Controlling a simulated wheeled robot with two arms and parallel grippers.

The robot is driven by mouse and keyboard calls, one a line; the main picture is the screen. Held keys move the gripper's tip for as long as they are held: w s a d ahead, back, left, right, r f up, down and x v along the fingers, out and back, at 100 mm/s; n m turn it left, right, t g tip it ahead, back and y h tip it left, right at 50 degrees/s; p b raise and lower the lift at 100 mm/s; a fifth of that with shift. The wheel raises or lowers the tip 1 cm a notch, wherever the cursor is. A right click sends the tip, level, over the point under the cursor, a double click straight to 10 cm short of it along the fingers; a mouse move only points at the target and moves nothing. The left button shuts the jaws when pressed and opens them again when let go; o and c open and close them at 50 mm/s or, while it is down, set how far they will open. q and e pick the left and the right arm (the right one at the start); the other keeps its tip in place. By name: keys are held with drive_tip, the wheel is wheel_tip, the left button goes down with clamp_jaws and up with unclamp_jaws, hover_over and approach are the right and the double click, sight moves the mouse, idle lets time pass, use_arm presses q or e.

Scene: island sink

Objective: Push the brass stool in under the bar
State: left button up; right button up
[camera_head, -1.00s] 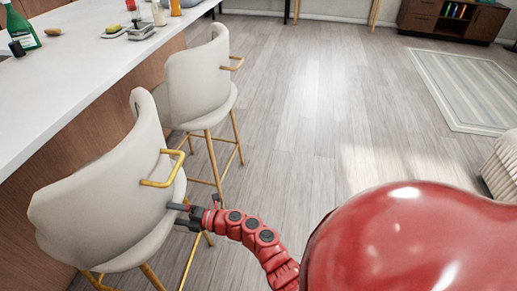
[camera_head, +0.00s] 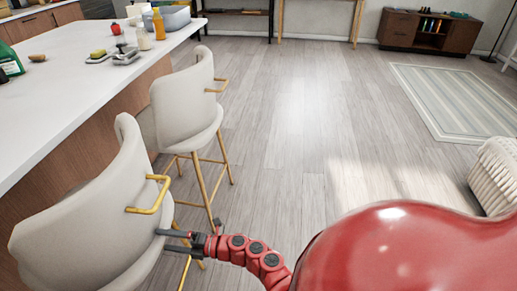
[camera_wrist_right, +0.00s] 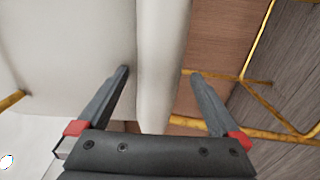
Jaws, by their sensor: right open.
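The nearer stool (camera_head: 85,225) has a cream shell seat, a brass side handle (camera_head: 150,205) and brass legs. It stands at the left of the head view, beside the white-topped bar (camera_head: 60,95). My right gripper (camera_head: 163,240) is open, with its fingertips at the right side of this stool's seat, below the handle. In the right wrist view the open fingers (camera_wrist_right: 160,75) straddle the pale seat edge (camera_wrist_right: 160,60); whether they touch it, I cannot tell. Brass legs (camera_wrist_right: 255,50) show at the right there. My left gripper is not in view.
A second matching stool (camera_head: 185,108) stands just beyond, along the bar. Bottles, sponges and a grey tub (camera_head: 172,17) are on the bar top. Wooden floor (camera_head: 290,120) is open to the right, with a striped rug (camera_head: 455,100) and a white basket (camera_head: 497,172).

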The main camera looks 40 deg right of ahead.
drive_tip(key=v, duration=0.8)
drive_tip(key=shift+s+d+r, duration=0.1)
drive_tip(key=shift+d, duration=0.05)
